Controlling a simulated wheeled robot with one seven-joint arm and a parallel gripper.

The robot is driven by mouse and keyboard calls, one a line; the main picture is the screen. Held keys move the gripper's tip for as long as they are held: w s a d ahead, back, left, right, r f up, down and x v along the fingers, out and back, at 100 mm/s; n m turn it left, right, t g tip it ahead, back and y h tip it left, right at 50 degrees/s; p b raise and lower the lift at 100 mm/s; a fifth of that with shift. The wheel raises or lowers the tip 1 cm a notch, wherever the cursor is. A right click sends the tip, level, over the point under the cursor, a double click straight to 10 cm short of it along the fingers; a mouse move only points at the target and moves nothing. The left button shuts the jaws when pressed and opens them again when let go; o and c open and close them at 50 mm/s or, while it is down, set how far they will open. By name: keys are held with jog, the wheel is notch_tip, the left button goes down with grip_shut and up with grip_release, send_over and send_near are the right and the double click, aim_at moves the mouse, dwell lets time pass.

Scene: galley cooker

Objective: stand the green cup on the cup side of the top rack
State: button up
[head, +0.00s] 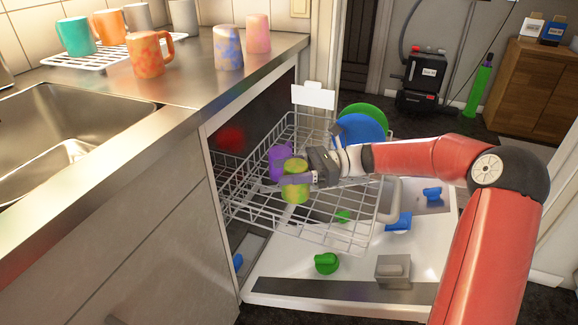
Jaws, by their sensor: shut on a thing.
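The green cup (296,190), mottled with yellow, is in the middle of the head view over the pulled-out top rack (340,232). My gripper (297,178) reaches in from the right and is shut on the cup, with a finger across its upper side. The cup looks upright. Its base is low at the rack's wires, but I cannot tell whether it touches them. A purple cup (279,158) stands in the rack just behind and left of it.
A blue plate (360,130) and a green plate (368,112) stand at the rack's far right. A white card (313,95) rises at its back. The open door (300,266) lies below. Several cups stand on the counter (190,85) beside the sink (60,135).

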aim_at(289, 194)
jog(key=shift+f+b, duration=3.1)
jog(key=shift+b, duration=0.3)
jog(key=shift+f, duration=0.5)
jog(key=o, duration=1.1)
jog(key=shift+o, duration=0.2)
